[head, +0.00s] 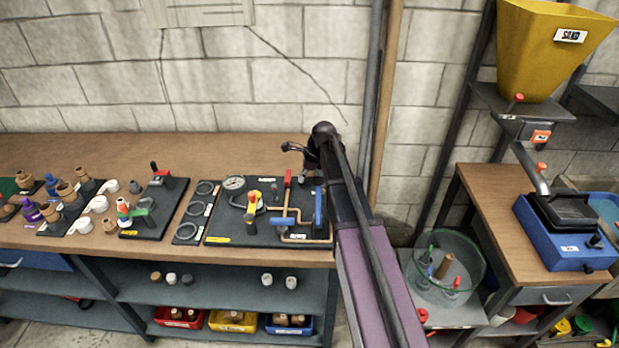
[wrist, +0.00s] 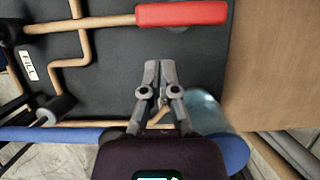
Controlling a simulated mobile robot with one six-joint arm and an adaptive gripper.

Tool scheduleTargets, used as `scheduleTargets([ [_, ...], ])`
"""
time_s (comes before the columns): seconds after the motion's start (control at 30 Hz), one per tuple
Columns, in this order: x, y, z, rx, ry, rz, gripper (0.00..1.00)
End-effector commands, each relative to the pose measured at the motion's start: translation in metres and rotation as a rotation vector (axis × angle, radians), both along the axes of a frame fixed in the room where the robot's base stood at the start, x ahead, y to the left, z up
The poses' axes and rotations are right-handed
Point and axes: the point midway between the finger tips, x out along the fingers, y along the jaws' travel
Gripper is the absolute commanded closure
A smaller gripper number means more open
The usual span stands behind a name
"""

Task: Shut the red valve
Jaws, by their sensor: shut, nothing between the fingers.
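The red valve handle (head: 288,178) stands out on the dark panel (head: 232,232) on the bench. In the wrist view the red handle (wrist: 180,14) lies at the top, in line with a copper-coloured pipe. My gripper (head: 306,172) is close to the right of it in the head view. In the wrist view my gripper (wrist: 158,66) is shut and empty, its tips pointing toward the red handle with a visible gap between. The far part of the valve body is hard to make out.
A blue handle (head: 318,205) is right of the red one, close to my arm. Another blue handle (head: 283,220) is below it. The bench edge is bare right of the panel.

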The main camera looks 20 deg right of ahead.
Motion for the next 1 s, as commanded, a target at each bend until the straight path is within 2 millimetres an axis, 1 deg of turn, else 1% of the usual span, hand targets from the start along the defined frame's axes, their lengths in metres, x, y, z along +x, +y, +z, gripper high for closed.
scheduleTargets([
  [0.03,0.002,0.006,0.001,0.000,0.000,0.001,1.00],
  [0.1,0.004,0.011,0.001,0.000,0.000,0.000,1.00],
  [0.33,0.007,0.019,0.001,0.000,-0.001,-0.001,1.00],
  [0.77,0.006,0.018,0.001,0.000,0.000,-0.005,1.00],
  [1.0,0.005,0.010,0.001,0.000,0.000,-0.040,1.00],
])
